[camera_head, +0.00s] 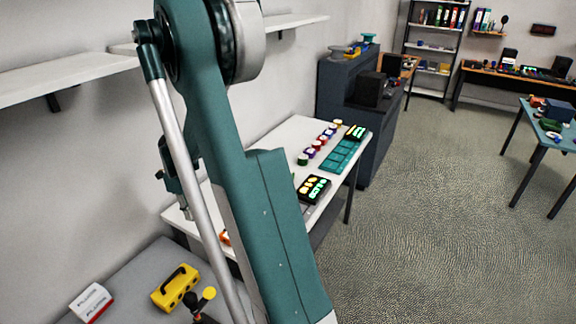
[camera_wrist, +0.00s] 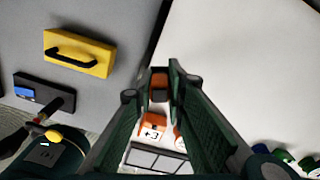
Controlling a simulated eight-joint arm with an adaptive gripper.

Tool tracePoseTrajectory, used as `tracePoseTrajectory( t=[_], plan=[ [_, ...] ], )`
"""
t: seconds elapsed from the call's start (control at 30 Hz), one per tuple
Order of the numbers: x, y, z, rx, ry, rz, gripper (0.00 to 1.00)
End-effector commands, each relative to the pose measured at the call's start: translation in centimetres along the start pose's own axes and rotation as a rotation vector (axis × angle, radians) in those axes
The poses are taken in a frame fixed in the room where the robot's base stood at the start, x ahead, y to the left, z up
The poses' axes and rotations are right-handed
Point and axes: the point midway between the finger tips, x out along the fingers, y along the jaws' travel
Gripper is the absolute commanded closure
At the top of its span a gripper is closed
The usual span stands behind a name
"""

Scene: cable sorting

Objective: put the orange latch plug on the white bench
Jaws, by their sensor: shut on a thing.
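In the wrist view, my gripper (camera_wrist: 154,88) is shut on the orange latch plug (camera_wrist: 159,79), a small orange piece with a dark part, held between the fingertips. The white bench (camera_wrist: 235,60) fills the right of that view, and the plug shows near its left edge. I cannot tell whether the plug touches the bench. In the head view, the white bench (camera_head: 290,133) runs behind my arm, which hides much of it. The held plug cannot be made out there.
Orange-and-white pieces (camera_wrist: 153,127) lie beyond the fingers, beside a dark-framed panel (camera_wrist: 155,159). A grey surface at left holds a yellow case (camera_wrist: 79,53) and a dark box (camera_wrist: 44,93). In the head view, coloured spools, teal trays (camera_head: 342,154) and a lit panel (camera_head: 313,188) occupy the bench.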

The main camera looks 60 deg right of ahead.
Motion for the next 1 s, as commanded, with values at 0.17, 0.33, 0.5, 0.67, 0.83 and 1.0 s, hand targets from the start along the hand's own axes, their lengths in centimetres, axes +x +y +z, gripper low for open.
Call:
tracePoseTrajectory(
  t=[0.17, 0.33, 0.5, 0.67, 0.83, 1.0],
  plan=[
    [-1.0, -3.9, -3.3, 0.084, 0.000, 0.000, 0.99],
    [-1.8, -7.2, -6.5, 0.162, 0.000, 0.000, 0.99],
    [-2.5, -10.2, -9.8, 0.237, 0.000, 0.000, 0.99],
    [-3.0, -12.4, -12.5, 0.295, 0.000, 0.000, 0.99],
    [-3.3, -13.7, -14.2, 0.331, 0.000, 0.000, 0.99],
    [-3.4, -14.1, -14.8, 0.343, 0.000, 0.000, 0.99]
  ],
)
